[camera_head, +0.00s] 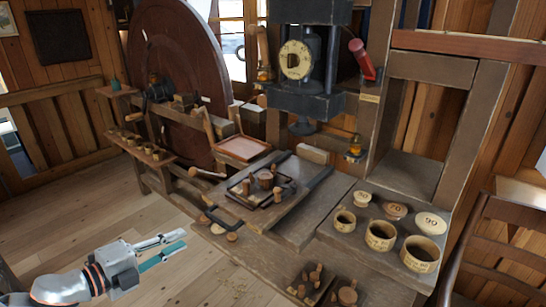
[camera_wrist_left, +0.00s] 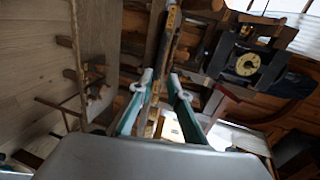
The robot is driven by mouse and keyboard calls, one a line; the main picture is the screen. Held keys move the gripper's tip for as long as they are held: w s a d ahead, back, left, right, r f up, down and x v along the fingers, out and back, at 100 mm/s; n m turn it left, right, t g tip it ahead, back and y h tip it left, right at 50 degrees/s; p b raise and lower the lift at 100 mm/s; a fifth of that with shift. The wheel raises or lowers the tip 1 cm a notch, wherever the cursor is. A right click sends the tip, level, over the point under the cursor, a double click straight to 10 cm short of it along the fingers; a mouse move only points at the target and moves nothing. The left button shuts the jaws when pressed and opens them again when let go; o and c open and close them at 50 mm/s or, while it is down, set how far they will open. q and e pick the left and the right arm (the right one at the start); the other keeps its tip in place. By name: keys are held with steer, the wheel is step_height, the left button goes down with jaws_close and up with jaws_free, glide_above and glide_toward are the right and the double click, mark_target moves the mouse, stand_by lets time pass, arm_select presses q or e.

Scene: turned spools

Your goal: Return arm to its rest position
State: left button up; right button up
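My left gripper (camera_head: 183,240) is at the lower left of the head view, over the wooden floor and apart from the workbench (camera_head: 310,225). Its fingers point right, with a gap between them and nothing held. In the left wrist view the two fingers (camera_wrist_left: 160,78) stand apart with only background between them. My right gripper does not show in either view.
The bench holds a dark tray with turned wooden pieces (camera_head: 246,197) and several numbered round boxes (camera_head: 380,236). A press (camera_head: 310,65) stands behind, with a large wheel (camera_head: 180,70) at the back left. A chair (camera_head: 500,235) is at the right. Floor left of the bench is clear.

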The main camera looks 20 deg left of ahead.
arm_select(q)
steer(key=s+f+n+g+y, duration=0.1)
steer(key=s+f+n+y, duration=0.15)
steer(key=f+n, duration=0.4)
steer(key=s+f+n+y, duration=0.1)
steer(key=s+f+n, duration=0.25)
steer(key=f, duration=0.65)
steer(key=s+d+f+n+g, duration=0.1)
steer(key=s+d+f+n, duration=0.1)
steer(key=d+f, duration=0.4)
steer(key=s+d+f+n+g, duration=0.1)
steer(key=d+f+n, duration=0.4)
steer(key=d, duration=0.8)
steer(key=shift+s+f+n+g+h, duration=0.3)
steer(key=shift+s+f+g+h, duration=0.1)
steer(key=shift+s+h, duration=0.1)
